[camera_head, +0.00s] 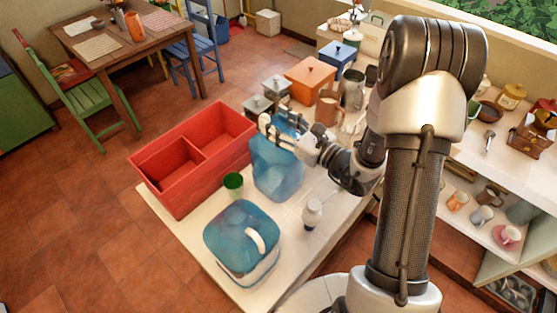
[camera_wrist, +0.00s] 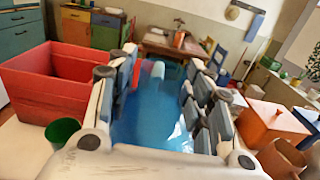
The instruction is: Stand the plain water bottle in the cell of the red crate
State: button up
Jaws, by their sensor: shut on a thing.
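A translucent blue water bottle (camera_head: 277,172) stands upright on the white counter, just right of the red crate. My gripper (camera_head: 280,133) is shut on its upper part. In the wrist view the blue bottle (camera_wrist: 150,125) fills the space between the fingers. I cannot tell whether its base touches the counter. A second blue bottle with a pale handle (camera_head: 243,240) is at the near end of the counter. The red crate (camera_head: 215,174) is open-topped, with dividers forming cells; the cells I can see look empty. Its wall also shows at left in the wrist view (camera_wrist: 35,105).
A green cup (camera_head: 233,183) stands between the crate and the bottles. A small white bottle (camera_head: 312,212) is to the right. Grey canisters, an orange box (camera_head: 309,75) and a blue box (camera_head: 338,58) stand behind. A shelf with crockery is at the right.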

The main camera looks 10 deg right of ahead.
jog(key=c, duration=0.8)
jog(key=shift+c, duration=0.2)
jog(key=shift+r, duration=0.15)
